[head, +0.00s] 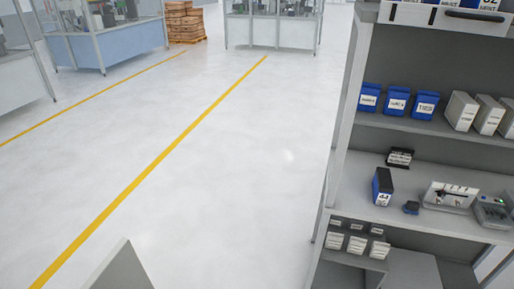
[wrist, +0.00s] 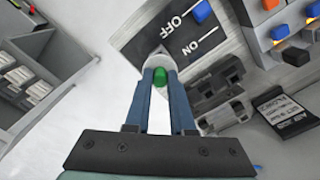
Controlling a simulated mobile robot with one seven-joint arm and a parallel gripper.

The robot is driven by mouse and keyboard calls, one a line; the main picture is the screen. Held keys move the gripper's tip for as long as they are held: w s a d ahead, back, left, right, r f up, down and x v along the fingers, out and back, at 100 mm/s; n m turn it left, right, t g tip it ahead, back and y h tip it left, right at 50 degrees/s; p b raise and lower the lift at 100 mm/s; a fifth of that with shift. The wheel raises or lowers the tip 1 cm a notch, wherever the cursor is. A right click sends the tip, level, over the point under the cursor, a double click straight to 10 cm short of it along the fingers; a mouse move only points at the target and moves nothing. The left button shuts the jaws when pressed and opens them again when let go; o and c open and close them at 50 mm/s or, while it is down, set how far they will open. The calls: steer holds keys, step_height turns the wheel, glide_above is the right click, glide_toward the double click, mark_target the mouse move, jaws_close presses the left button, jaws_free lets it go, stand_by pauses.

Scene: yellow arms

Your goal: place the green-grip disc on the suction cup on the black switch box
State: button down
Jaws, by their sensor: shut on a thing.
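In the wrist view my gripper (wrist: 160,76), with two blue fingers, is shut on the green grip (wrist: 160,88) of the disc. A pale round edge (wrist: 157,60) shows just beyond the fingertips; I cannot tell whether it is the disc or the suction cup. It overlaps the lower edge of the black switch box (wrist: 150,35), which carries white "OFF" and "ON" lettering. Whether the disc touches the box or is apart from it cannot be told. My gripper is not in the head view.
Grey clip-like parts (wrist: 222,100) and a black labelled packet (wrist: 285,112) lie right of my fingers. A device with blue and orange buttons (wrist: 280,32) is at upper right. In the head view a grey shelf (head: 350,170) holds boxes; open floor (head: 230,170) lies left of it.

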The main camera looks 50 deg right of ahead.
steer(key=shift+f+b, duration=0.45)
steer(key=shift+f, duration=0.2)
steer(key=c, duration=0.7)
jaws_free()
step_height(320, 180, up, 13)
steer(key=shift+r, duration=0.1)
